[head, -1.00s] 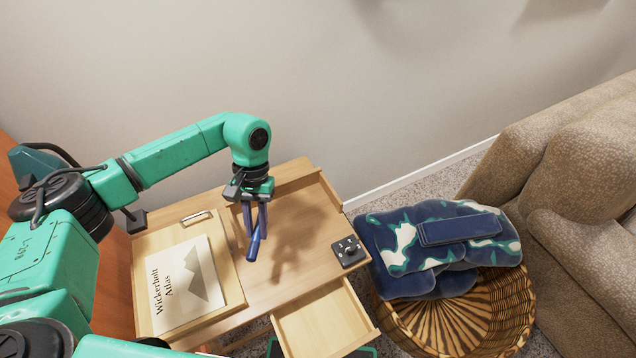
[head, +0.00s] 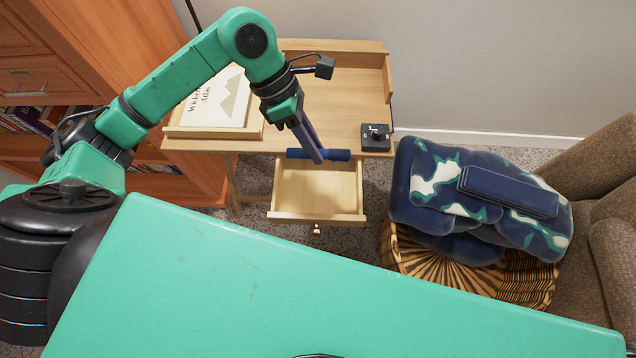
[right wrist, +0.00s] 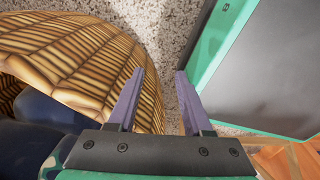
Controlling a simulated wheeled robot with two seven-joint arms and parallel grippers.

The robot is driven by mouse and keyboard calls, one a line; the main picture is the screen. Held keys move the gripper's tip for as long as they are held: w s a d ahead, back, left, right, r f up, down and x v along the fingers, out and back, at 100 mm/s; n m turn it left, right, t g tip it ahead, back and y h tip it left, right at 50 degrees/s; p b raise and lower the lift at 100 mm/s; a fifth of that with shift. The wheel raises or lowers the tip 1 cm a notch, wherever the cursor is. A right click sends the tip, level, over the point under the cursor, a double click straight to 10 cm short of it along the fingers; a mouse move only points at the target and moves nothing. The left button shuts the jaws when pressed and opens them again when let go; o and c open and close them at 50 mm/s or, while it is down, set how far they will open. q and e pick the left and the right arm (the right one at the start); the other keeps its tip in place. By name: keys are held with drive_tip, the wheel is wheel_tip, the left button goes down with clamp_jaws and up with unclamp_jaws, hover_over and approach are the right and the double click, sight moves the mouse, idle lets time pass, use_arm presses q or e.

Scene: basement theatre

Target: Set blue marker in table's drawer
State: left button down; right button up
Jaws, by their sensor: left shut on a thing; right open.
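The blue marker (head: 336,155) is level, held between the fingers of my left gripper (head: 316,155), which is shut on it. In the head view it appears over the back part of the table's open drawer (head: 320,187), by the table's front edge. I cannot tell its exact height above the drawer. The drawer is pulled out and looks empty. The wooden table (head: 345,95) stands against the wall. My right gripper (right wrist: 158,105) is open and empty in the right wrist view, beside a wicker basket (right wrist: 85,60).
An atlas book (head: 218,100) lies on a wooden tray at the table's left. A small black switch box (head: 375,138) sits at its front right corner. The basket (head: 425,262) with blue patterned cushions (head: 470,195) stands right of the drawer, near the sofa (head: 612,180).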

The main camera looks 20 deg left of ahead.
use_arm(q)
hover_over(316, 194)
drive_tip(key=w+a, duration=0.1)
wheel_tip(316, 194, down, 9)
wheel_tip(316, 194, down, 10)
drive_tip(key=shift+w+f, duration=0.1)
use_arm(e)
drive_tip(key=shift+a+f, duration=0.1)
drive_tip(key=shift+a, duration=0.45)
use_arm(q)
drive_tip(key=shift+s+f+b, duration=0.4)
drive_tip(key=shift+f+b, duration=0.35)
drive_tip(key=shift+b, duration=0.2)
drive_tip(key=c, duration=0.7)
unclamp_jaws()
drive_tip(key=shift+c, duration=0.2)
drive_tip(key=shift+r, duration=0.2)
drive_tip(key=shift+r+p, duration=0.55)
drive_tip(key=shift+p, duration=0.3)
drive_tip(key=w+v, duration=0.1)
drive_tip(key=v, duration=1.1)
use_arm(e)
drive_tip(key=shift+w+f, duration=0.1)
drive_tip(key=shift+f, duration=0.05)
